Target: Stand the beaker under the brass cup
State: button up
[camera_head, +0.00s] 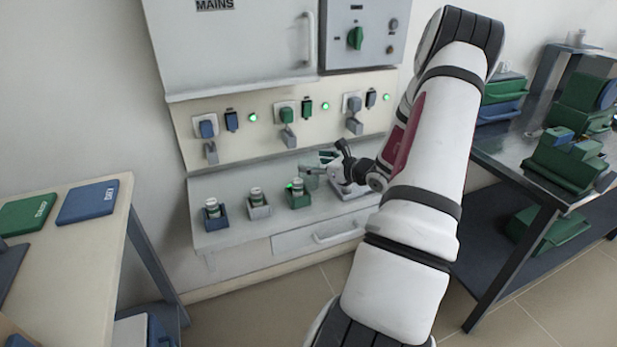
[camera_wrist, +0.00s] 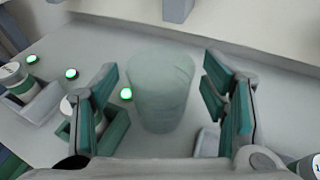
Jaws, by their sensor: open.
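The beaker (camera_wrist: 162,95) is a pale, translucent cylinder standing on the white bench shelf in the wrist view. It also shows faintly beside my gripper in the head view (camera_head: 309,178). My gripper (camera_wrist: 160,84) is open, one teal-padded finger on each side of the beaker, with visible gaps and nothing held. In the head view my gripper (camera_head: 335,166) is low over the shelf, partly hidden by its own wrist. I cannot make out a brass cup in either view.
A green holder (camera_head: 299,200), a grey holder (camera_head: 259,212) and a blue holder (camera_head: 215,222), each with a small jar, stand left of the beaker. Grey spouts (camera_head: 288,142) project from the panel behind. A white box (camera_head: 350,190) lies right. The shelf's front strip is clear.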

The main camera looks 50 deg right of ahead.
aim_at(302, 161)
jog(key=x, duration=0.3)
jog(key=shift+f, duration=0.1)
jog(key=c, duration=1.1)
